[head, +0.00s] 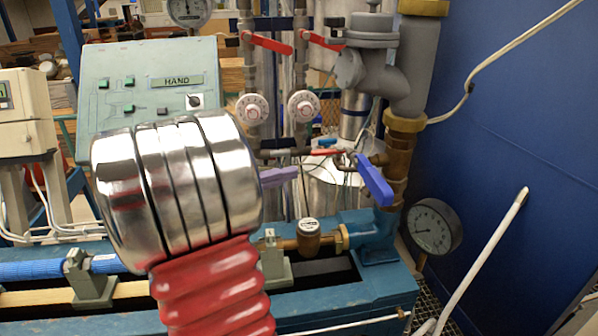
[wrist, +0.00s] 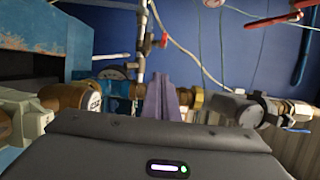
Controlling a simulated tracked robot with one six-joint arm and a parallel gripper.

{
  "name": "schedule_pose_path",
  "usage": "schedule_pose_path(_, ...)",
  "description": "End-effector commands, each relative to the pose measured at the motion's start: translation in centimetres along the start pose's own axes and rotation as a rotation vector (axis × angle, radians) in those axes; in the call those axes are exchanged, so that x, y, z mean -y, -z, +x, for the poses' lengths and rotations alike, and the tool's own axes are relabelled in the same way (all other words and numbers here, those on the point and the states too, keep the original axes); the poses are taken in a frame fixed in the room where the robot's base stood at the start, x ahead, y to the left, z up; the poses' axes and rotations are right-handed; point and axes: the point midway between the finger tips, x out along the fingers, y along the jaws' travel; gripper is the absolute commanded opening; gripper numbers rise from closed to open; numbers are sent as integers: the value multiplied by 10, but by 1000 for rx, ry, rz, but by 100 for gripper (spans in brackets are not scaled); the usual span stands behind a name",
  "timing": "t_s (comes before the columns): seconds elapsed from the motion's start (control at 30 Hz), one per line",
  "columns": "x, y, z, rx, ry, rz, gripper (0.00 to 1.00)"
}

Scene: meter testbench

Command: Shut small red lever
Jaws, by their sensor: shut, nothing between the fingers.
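A small red lever (head: 327,153) lies roughly level along the thin horizontal pipe in the middle of the head view, left of the large blue lever (head: 375,181). In the wrist view a small red part (wrist: 163,41) sits on a pipe beyond the fingers; I cannot tell if it is the same lever. My gripper (head: 290,174) shows in the head view only as purple fingertips past my silver wrist, left of and below the small red lever. In the wrist view its fingers (wrist: 160,98) are together, with nothing between them. They appear apart from the lever.
Two larger red levers (head: 267,43) (head: 322,41) sit on upright pipes above. A brass fitting (head: 308,237) and a pressure gauge (head: 434,227) are low down. A green control box (head: 150,80) stands left; a blue wall (head: 510,110) is right.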

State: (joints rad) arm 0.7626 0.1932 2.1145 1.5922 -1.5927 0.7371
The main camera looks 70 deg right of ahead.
Motion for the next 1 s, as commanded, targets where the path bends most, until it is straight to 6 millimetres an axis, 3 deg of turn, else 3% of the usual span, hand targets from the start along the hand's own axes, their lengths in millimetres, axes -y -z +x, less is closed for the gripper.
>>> schedule_pose_path(0.23,0,-2,-20,1,0,0,0)
schedule_pose_path(1.0,0,-2,-22,4,0,-4,0)
